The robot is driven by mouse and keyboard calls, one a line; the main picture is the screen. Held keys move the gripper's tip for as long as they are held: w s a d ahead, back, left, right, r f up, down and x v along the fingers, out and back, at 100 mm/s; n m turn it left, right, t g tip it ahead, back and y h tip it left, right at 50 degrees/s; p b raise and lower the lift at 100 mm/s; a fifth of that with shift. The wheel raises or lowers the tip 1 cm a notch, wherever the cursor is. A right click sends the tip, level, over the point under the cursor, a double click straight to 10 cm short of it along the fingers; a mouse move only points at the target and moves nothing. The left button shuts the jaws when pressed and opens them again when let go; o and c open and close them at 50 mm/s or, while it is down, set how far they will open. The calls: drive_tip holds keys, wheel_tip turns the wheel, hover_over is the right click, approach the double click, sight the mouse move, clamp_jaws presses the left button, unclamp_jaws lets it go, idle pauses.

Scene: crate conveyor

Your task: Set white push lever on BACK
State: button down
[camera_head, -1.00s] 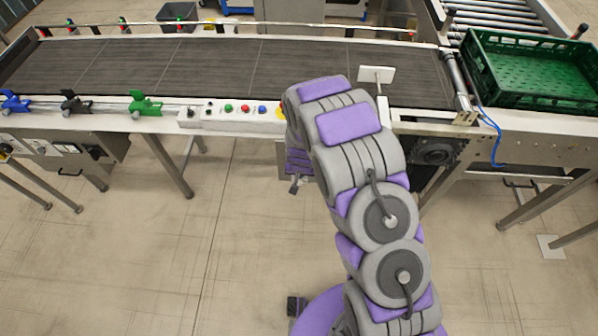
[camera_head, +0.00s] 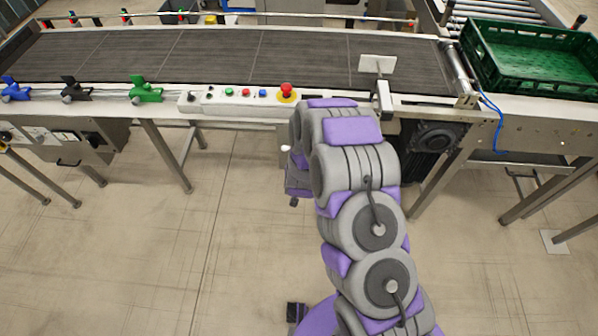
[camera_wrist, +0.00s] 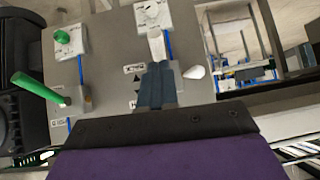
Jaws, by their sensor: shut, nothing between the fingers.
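The white push lever (camera_wrist: 195,72) shows its rounded white end just right of my fingertips in the wrist view; its base is partly hidden behind them. Its white end also shows in the head view (camera_head: 286,149), below the conveyor edge and beside my arm. My gripper (camera_wrist: 157,72) is shut and empty, pointing at the grey panel (camera_wrist: 105,55). Whether the fingers touch the lever I cannot tell. A small label and dark arrow marks sit left of the fingers, too small to read surely.
A green lever (camera_wrist: 35,88) sticks out at left on the panel. A green button box (camera_wrist: 65,41) and a white box (camera_wrist: 152,13) are above. The conveyor (camera_head: 240,60) carries a red emergency button (camera_head: 286,90) on its front rail. A green crate (camera_head: 530,82) stands at right.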

drive_tip(key=shift+f+t, duration=0.3)
drive_tip(key=shift+f, duration=0.25)
drive_tip(key=shift+s+f, duration=0.15)
drive_tip(key=shift+f, duration=0.1)
drive_tip(key=shift+r, duration=0.15)
drive_tip(key=p+v, duration=0.6)
drive_tip(key=v, duration=0.7)
drive_tip(key=shift+d+r, duration=0.3)
drive_tip(key=shift+r, duration=0.05)
